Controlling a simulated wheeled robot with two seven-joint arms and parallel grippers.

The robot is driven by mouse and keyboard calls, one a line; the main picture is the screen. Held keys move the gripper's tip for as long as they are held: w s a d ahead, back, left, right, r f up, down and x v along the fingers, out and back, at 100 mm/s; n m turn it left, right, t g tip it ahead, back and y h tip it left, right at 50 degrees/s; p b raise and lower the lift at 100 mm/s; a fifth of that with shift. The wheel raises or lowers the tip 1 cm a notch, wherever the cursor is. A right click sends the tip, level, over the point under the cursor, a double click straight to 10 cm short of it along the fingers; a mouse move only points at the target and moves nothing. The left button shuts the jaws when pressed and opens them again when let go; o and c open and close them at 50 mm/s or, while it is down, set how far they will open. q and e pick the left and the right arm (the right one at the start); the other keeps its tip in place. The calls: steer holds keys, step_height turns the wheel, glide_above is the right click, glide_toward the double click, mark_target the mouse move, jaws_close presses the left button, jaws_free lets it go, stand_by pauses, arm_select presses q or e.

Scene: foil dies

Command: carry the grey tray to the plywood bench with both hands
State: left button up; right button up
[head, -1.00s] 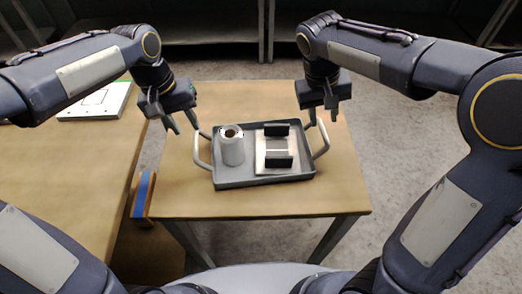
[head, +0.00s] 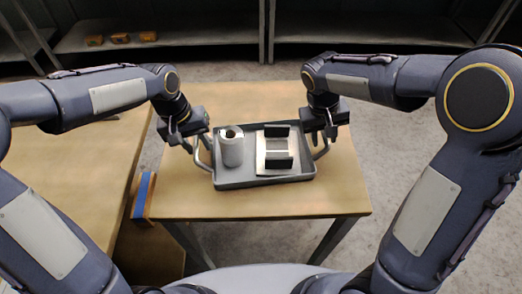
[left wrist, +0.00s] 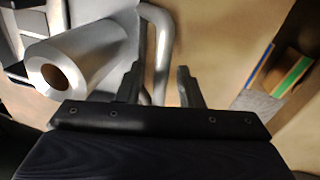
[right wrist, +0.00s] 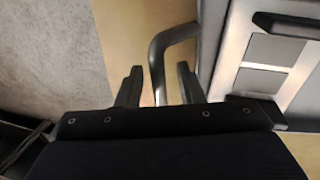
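The grey tray (head: 262,182) rests on a small wooden-topped table (head: 300,205), with a bent handle at each end. A foil roll (head: 232,150) stands in its left part and a pale plate with two black bars (head: 274,152) lies in its right part. My left gripper (head: 196,146) is at the left handle; in the left wrist view its open fingers (left wrist: 160,85) stand either side of the handle bar (left wrist: 162,50). My right gripper (head: 318,138) is at the right handle; in the right wrist view its open fingers (right wrist: 157,85) stand either side of that handle (right wrist: 172,38).
A larger wooden-topped bench (head: 65,190) stands at the left, beside the small table. A block with a blue stripe (head: 143,195) sits between them. Shelves with several small orange-brown items (head: 120,38) are at the back. Grey floor (head: 400,150) is open at the right.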

arm_select(q)
steer(key=shift+c, duration=0.2)
jaws_close()
arm_select(e)
jaws_close()
arm_select(q)
steer(key=shift+r, duration=0.15)
arm_select(e)
steer(key=shift+r, duration=0.2)
